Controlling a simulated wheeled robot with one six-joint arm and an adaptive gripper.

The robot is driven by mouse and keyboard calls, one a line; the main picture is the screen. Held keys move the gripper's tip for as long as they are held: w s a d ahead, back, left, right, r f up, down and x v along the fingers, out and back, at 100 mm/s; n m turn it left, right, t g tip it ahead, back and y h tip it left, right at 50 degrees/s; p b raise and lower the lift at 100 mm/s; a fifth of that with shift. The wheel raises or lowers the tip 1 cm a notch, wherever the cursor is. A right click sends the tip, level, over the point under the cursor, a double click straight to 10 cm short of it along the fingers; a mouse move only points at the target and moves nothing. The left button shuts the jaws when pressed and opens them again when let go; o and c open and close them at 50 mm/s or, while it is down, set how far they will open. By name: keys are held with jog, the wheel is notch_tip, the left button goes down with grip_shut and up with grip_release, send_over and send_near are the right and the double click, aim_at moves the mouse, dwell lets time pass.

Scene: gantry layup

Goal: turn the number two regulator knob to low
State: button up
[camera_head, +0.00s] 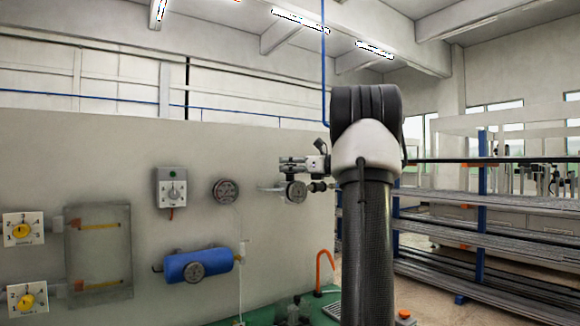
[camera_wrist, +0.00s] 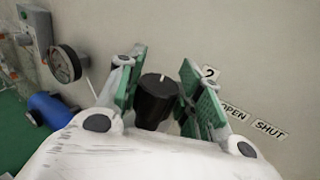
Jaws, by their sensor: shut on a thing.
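A black round knob (camera_wrist: 157,100) with a short white mark on its face shows in the wrist view. A small plate with the number 2 (camera_wrist: 209,72) is on the wall beside it, partly behind my right finger. My gripper (camera_wrist: 160,78) has its green pads on either side of the knob and is shut on it. The white mark points toward the top of the wrist picture. No low marking can be read. In the head view my gripper (camera_head: 306,163) is at the wall panel, and I cannot make out the knob there.
OPEN (camera_wrist: 234,112) and SHUT (camera_wrist: 270,129) labels are right of the fingers. A gauge (camera_wrist: 66,64) and a blue tank (camera_wrist: 50,112) are to the left. The head view shows yellow dials (camera_head: 22,230), a switch box (camera_head: 171,187) and a rack (camera_head: 490,240) at right.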

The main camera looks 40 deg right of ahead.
jog(key=n+g+y, duration=0.2)
jog(key=y, duration=0.1)
jog(key=n+g+y, duration=0.1)
jog(key=n+y, duration=0.1)
jog(key=y, duration=0.1)
jog(key=shift+w+d+n+g, duration=0.1)
jog(key=shift+n+g, duration=0.2)
jog(key=shift+g, duration=0.1)
jog(key=shift+n+g+y, duration=1.5)
jog(key=shift+n+g, duration=0.2)
jog(key=shift+g, duration=0.5)
jog(key=shift+r+g, duration=0.1)
jog(key=shift+g, duration=0.2)
jog(key=o, duration=1)
jog(key=shift+o, duration=0.2)
notch_tip(320, 180, up, 9)
jog(key=shift+r, duration=0.45)
